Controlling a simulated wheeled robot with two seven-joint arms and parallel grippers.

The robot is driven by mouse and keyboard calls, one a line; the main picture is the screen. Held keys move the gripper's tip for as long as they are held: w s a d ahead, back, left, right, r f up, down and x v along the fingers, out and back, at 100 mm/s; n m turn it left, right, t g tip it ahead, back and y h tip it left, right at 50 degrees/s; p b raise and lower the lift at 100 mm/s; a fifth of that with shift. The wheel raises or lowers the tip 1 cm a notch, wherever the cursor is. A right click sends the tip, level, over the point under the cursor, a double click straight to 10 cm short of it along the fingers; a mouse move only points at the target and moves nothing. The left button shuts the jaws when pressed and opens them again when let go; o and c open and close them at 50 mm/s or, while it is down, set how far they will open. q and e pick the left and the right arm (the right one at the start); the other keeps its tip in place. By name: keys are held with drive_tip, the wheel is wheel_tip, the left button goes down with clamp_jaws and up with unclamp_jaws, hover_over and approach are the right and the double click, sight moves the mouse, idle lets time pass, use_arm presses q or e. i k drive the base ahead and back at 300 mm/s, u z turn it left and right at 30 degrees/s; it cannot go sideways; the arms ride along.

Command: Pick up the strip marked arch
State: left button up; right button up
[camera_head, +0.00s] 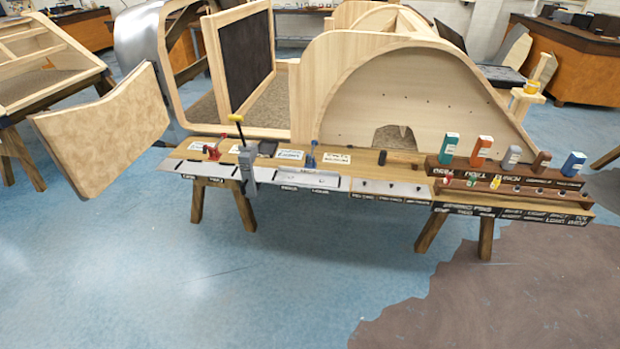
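A long wooden bench (365,160) stands ahead, with a row of pale metal-like strips along its front edge. One strip (205,168) lies at the left, one (310,181) in the middle, and one (392,188) with dark spots to the right. Small black labels (300,189) sit below them. The lettering is too small to read surely, so I cannot tell which strip is marked arch. Neither of my grippers is in view.
A grey clamp (247,168) with a yellow handle rises in front of the bench's left part. A stepped rack (505,178) with several coloured bottles stands at the right end. A large wooden arched bodyframe (400,85) stands behind.

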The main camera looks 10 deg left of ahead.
sight(318, 177)
drive_tip(key=k, duration=0.5)
drive_tip(key=u, duration=0.8)
drive_tip(key=i, duration=1.65)
drive_tip(key=z, duration=0.15)
